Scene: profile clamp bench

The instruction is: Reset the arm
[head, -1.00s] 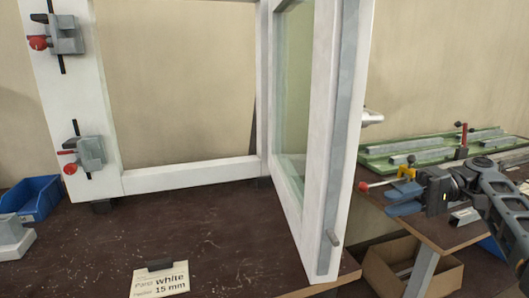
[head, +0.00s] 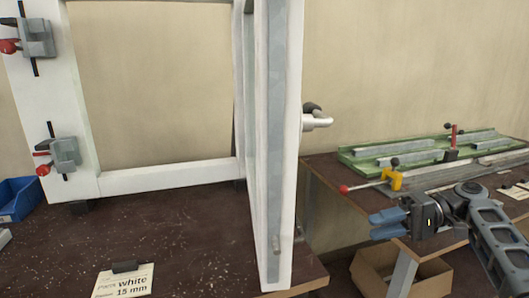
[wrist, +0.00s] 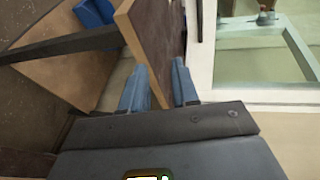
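My gripper (head: 388,223) is at the lower right of the head view, in front of the side table with the green tray. In the wrist view its two blue fingers (wrist: 160,85) stand apart with nothing held between them. A brown board edge shows beyond the gap. My arm is bent, reaching in from the lower right of the head view.
A white window frame (head: 165,176) stands on the dark bench (head: 180,240), its sash (head: 285,150) swung open towards me. Grey clamps (head: 65,154) sit on its left post. The side table holds a green tray (head: 352,160) of profiles and a yellow clamp (head: 395,178). A cardboard box (head: 432,275) stands below.

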